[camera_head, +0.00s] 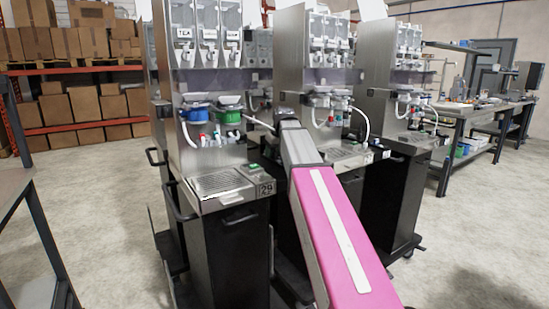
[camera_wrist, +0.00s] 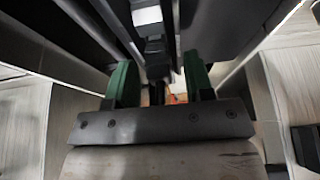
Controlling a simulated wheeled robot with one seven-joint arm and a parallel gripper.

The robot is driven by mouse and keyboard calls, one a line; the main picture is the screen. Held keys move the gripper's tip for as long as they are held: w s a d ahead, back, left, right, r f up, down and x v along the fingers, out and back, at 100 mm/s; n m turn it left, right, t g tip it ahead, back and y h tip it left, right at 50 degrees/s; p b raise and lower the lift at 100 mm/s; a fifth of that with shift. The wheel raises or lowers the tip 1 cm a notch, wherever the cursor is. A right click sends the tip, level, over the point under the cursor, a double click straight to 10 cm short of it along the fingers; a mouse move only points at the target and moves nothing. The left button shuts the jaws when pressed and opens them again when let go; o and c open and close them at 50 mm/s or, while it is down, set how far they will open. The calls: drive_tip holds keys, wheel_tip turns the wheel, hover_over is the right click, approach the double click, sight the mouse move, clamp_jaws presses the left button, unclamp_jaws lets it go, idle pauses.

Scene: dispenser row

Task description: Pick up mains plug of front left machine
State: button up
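The front left machine (camera_head: 228,230), labelled 29, is a steel and black dispenser on a wheeled base near the middle of the head view. My pink and grey arm reaches along its right side, and the gripper end is hidden in that view. In the wrist view my gripper (camera_wrist: 160,76) has two green fingers standing well apart. Dark and grey parts show in and beyond the gap between them, and a small orange patch lies low near the right finger. I cannot make out the mains plug in either view, nor tell whether anything touches the fingers.
Two more dispensers stand to the right, the middle one (camera_head: 300,40) close beside my arm. Dark panels and pale walls crowd the wrist view. A workbench (camera_head: 470,110) is at the right, boxes on racks (camera_head: 85,105) at the back left.

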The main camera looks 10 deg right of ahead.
sight(275, 151)
clamp_jaws()
wheel_tip(275, 151, up, 10)
drive_tip(key=shift+r, duration=0.1)
idle(0.5)
drive_tip(key=shift+r, duration=1)
idle(1.0)
wheel_tip(275, 151, up, 3)
drive_tip(key=shift+f, duration=0.1)
idle(0.4)
